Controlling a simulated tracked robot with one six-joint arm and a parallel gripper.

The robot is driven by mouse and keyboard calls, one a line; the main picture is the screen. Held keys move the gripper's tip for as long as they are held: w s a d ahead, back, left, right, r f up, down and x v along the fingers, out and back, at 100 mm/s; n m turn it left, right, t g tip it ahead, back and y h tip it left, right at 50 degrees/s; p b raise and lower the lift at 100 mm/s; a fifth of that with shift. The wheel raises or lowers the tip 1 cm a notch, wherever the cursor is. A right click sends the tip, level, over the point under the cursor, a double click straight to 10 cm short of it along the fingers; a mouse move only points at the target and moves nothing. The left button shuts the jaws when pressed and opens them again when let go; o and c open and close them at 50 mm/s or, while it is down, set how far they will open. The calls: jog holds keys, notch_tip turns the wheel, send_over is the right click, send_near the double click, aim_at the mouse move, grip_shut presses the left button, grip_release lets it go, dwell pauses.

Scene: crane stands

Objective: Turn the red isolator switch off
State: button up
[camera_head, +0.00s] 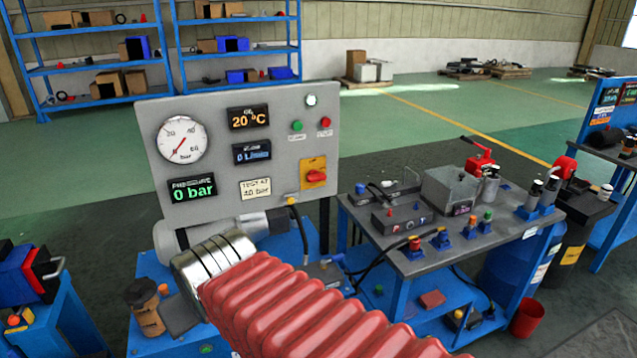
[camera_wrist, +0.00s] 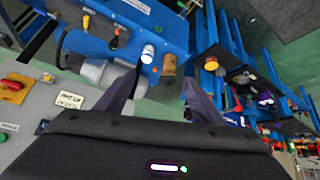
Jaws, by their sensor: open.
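The red isolator switch (camera_head: 316,176) is a red rotary knob on a yellow plate, at the lower right of the grey instrument panel (camera_head: 220,118). Its handle looks roughly sideways in the head view; its markings are too small to read. In the wrist view the switch (camera_wrist: 12,85) is at the far left edge. My gripper (camera_wrist: 163,75) is open and empty, with its two dark fingers apart, well to the right of the switch there. In the head view the fingers are hidden beyond my arm's silver cuff, low and left of the switch.
The panel carries a gauge (camera_head: 182,139), displays and green and red push-buttons. A grey motor (camera_wrist: 100,73) lies below it. A brown cup (camera_head: 145,306) stands on the blue bench at left. A table (camera_head: 420,262) with valves and boxes stands at right.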

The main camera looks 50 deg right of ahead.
jog(key=shift+o, duration=0.2)
jog(key=w+d+m+t+h, duration=0.2)
jog(key=w+d, duration=0.6)
jog(key=d, duration=0.5)
jog(key=shift+w+r+h, duration=0.15)
jog(key=shift+r+h, duration=0.3)
jog(key=shift+h, duration=0.15)
jog(key=m+t+h, duration=0.3)
jog(key=t+h, duration=0.1)
jog(key=t, duration=0.3)
send_near(318, 179)
jog(key=v, duration=0.4)
jog(key=shift+a, duration=0.4)
jog(key=x, duration=1.3)
jog(key=shift+w+d, duration=0.1)
jog(key=shift+d, duration=0.3)
